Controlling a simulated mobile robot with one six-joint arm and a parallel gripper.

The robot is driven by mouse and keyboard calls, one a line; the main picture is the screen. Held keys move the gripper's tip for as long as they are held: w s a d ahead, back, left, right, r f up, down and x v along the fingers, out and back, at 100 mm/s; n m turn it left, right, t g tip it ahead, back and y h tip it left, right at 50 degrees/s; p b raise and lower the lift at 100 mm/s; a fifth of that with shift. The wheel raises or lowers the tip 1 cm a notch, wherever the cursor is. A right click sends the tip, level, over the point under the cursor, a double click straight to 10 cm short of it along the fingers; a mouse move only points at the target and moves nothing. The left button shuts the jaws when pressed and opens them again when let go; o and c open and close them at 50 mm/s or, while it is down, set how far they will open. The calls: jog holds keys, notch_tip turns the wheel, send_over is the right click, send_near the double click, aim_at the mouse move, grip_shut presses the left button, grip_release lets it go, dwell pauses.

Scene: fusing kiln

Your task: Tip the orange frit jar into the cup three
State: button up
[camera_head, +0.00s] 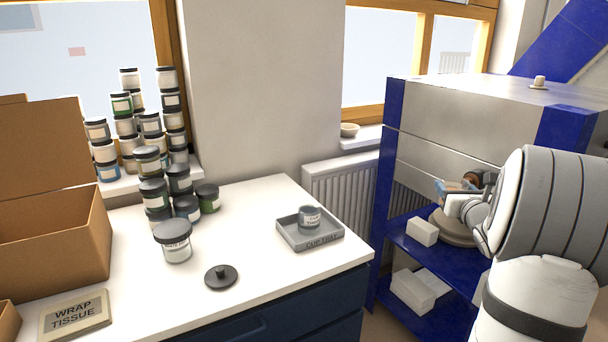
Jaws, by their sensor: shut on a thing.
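My gripper (450,190) is at the right, in front of the kiln and above a round pale disc. It is shut on a small orange-brown thing (470,181), which looks like the orange frit jar; it is small in view and partly hidden by my wrist, so its tilt is unclear. A grey cup (310,218) with a pale label stands upright in the grey cup tray (294,237) on the white counter. The label is too small to read surely. My gripper is well to the right of the cup, apart from it.
A lidded jar (175,248) and a loose black lid (221,278) are on the white counter (262,197). Several stacked jars (152,190) stand behind. A cardboard box (50,250) and wrap tissue (75,315) are at left. The blue-framed kiln (440,150) has white blocks (412,290) below.

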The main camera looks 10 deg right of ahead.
jog(key=shift+d, duration=0.1)
jog(key=w+a+r+n+y+b, duration=0.1)
jog(key=a+b, duration=0.5)
jog(key=a, duration=0.6)
jog(key=w+a+n+y+b, duration=0.3)
jog(key=a+y+b, duration=0.2)
jog(key=a, duration=0.8)
jog(key=w+a+r+n+y+b, duration=0.1)
jog(key=a+b, duration=0.5)
jog(key=a, duration=0.7)
jog(key=w+n+y, duration=0.1)
jog(key=w+y, duration=0.1)
jog(key=shift+a+r+g+y+b, duration=0.15)
jog(key=shift+r+g+y+b, duration=0.15)
jog(key=shift+b, duration=0.1)
jog(key=shift+w+p, duration=0.1)
jog(key=shift+p, duration=0.2)
jog(key=shift+a+f+m+g+p, duration=0.1)
jog(key=shift+f+m+g+p, duration=0.15)
jog(key=shift+m+p, duration=1.15)
jog(key=shift+d+f+m+g+p, duration=0.1)
jog(key=shift+m+g+p, duration=0.35)
jog(key=shift+p, duration=1.8)
jog(key=shift+a+f+m+g+p, duration=0.1)
jog(key=shift+f+m+p, duration=0.1)
jog(key=shift+m+p, duration=1.25)
